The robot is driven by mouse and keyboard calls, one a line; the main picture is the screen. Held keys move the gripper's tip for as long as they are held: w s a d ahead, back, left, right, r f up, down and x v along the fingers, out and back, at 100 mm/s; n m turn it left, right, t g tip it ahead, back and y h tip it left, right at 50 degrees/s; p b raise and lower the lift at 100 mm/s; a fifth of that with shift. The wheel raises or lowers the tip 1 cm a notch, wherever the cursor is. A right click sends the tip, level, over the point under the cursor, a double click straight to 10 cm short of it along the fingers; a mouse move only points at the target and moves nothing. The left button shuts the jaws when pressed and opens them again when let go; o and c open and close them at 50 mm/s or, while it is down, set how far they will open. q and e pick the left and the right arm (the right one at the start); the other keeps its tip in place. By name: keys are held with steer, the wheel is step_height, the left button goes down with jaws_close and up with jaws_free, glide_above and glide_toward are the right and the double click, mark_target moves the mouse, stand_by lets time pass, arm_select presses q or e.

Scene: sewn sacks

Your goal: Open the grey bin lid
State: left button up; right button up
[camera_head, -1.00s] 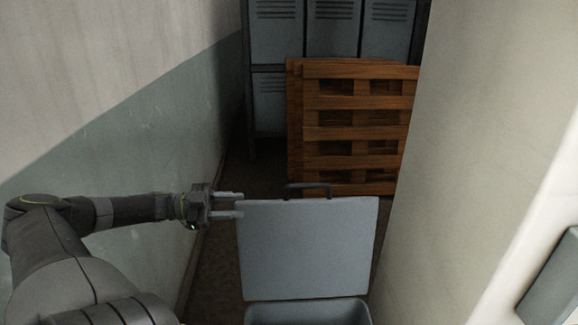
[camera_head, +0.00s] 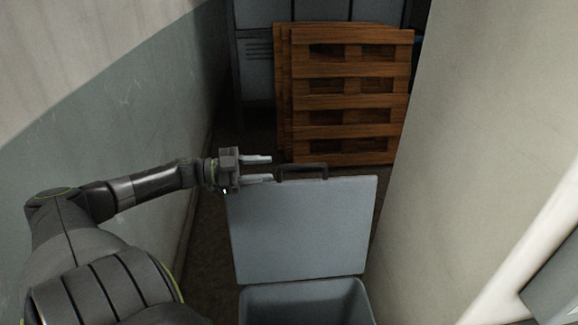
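The grey bin lid (camera_head: 305,230) stands raised, nearly upright, behind the open mouth of the grey bin (camera_head: 308,306) at the bottom of the head view. A dark handle (camera_head: 303,169) sits on the lid's top edge. My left gripper (camera_head: 271,169) is at the lid's top left corner, just left of the handle. Its two fingers are apart with a gap between them, and nothing is held. I cannot tell whether the lower finger touches the lid's edge. The inside of the bin shows only in part. My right gripper is not in view.
Wooden pallets (camera_head: 347,98) stand upright behind the lid, in front of grey lockers (camera_head: 256,50). A wall (camera_head: 110,125) closes the left side, and a pale wall or pillar (camera_head: 470,130) closes the right. The passage is narrow.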

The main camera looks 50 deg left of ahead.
mark_target(283, 167)
arm_select(q)
steer(key=x, duration=0.5)
steer(key=shift+w+d+r+p, duration=0.15)
steer(key=shift+d+r+p, duration=0.05)
steer(key=shift+p, duration=0.2)
steer(key=shift+x, duration=0.9)
steer(key=shift+f, duration=0.1)
steer(key=shift+c, duration=0.4)
jaws_close()
